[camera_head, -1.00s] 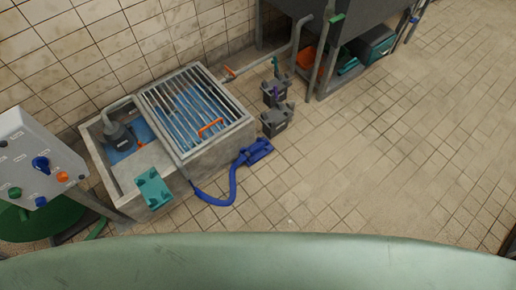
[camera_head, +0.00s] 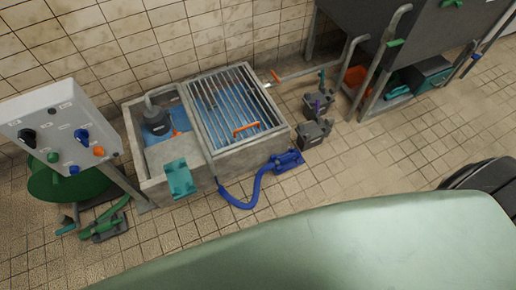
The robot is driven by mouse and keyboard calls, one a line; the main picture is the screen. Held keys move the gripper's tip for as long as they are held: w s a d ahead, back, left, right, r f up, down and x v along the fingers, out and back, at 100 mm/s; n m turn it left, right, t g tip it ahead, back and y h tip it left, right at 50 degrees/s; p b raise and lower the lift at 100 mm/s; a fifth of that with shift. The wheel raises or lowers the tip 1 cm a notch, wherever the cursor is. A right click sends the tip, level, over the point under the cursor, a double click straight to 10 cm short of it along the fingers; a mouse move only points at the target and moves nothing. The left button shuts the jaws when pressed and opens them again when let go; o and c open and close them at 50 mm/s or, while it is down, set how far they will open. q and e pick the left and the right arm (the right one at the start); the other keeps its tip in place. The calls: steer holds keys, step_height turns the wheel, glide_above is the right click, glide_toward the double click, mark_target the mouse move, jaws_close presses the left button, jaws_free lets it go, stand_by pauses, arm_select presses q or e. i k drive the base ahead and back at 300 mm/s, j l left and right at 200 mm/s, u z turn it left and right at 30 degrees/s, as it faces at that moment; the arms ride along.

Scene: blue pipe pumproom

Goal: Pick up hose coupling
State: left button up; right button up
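A blue hose (camera_head: 254,190) lies in a curve on the tiled floor in front of the concrete pit. At its right end is a blue fitting (camera_head: 287,161), which looks like the hose coupling, on the floor by the pit's right front corner. The hose's other end meets the pit's front side. Neither of my grippers is in view, and nothing is seen touching the hose or fitting.
The pit (camera_head: 248,152) has a metal grate (camera_head: 228,98) with an orange handle (camera_head: 246,129). A teal part (camera_head: 180,179) sits on its front edge. Grey containers (camera_head: 313,133) stand right of it. A control panel (camera_head: 62,128) stands left.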

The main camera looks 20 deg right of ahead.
mark_target(284, 160)
steer(key=i+l+u, duration=0.15)
steer(key=l+u, duration=0.3)
steer(key=l, duration=0.35)
steer(key=l+u, duration=0.45)
steer(key=l, duration=0.35)
steer(key=k+l+u, duration=0.1)
steer(key=l+u, duration=0.35)
steer(key=l, duration=0.4)
